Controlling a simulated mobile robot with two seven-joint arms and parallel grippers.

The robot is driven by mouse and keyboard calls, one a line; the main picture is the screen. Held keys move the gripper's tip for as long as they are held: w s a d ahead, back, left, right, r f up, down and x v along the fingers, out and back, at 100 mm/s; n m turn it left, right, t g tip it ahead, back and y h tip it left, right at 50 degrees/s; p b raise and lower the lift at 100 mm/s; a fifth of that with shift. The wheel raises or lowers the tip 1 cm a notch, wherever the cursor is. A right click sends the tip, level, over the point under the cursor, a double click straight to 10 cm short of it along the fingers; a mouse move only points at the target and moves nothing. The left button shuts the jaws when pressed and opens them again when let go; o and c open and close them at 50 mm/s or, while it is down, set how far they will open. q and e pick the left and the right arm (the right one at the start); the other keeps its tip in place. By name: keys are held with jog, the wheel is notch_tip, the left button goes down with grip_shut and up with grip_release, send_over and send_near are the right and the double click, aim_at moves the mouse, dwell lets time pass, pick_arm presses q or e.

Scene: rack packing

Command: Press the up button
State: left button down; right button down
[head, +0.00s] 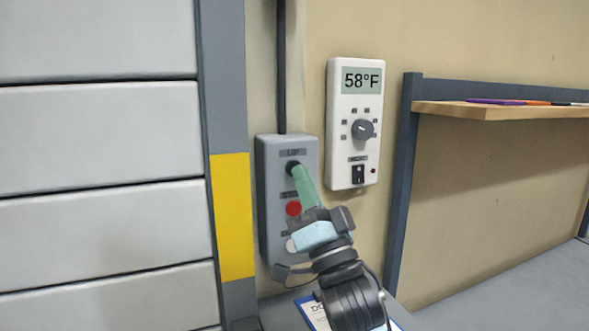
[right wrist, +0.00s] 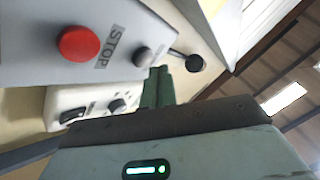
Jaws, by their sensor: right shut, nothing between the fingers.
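A grey control box (head: 262,200) is mounted on the wall beside the door. Its dark top button (head: 291,168) sits under a small blurred label, above a red STOP button (head: 293,208). My right gripper (head: 299,172) is shut and empty, its green fingers pointing up at the top button and partly overlapping it. In the right wrist view the shut fingertips (right wrist: 160,72) are close beside the dark button (right wrist: 142,57); I cannot tell whether they touch it. The red button (right wrist: 78,43) is clear of the fingers. The arm hides the box's lower part. My left gripper is not in view.
A white thermostat (head: 354,125) reading 58°F hangs right of the box. A wooden shelf (head: 500,109) in a blue frame stands farther right. The slatted door (head: 95,120) and a yellow-marked post (head: 232,215) are left. A clipboard (head: 308,312) lies below my arm.

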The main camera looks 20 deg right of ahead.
jog(key=shift+w, duration=0.15)
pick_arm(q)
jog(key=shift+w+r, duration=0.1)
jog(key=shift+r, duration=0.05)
pick_arm(e)
jog(key=shift+w, duration=0.3)
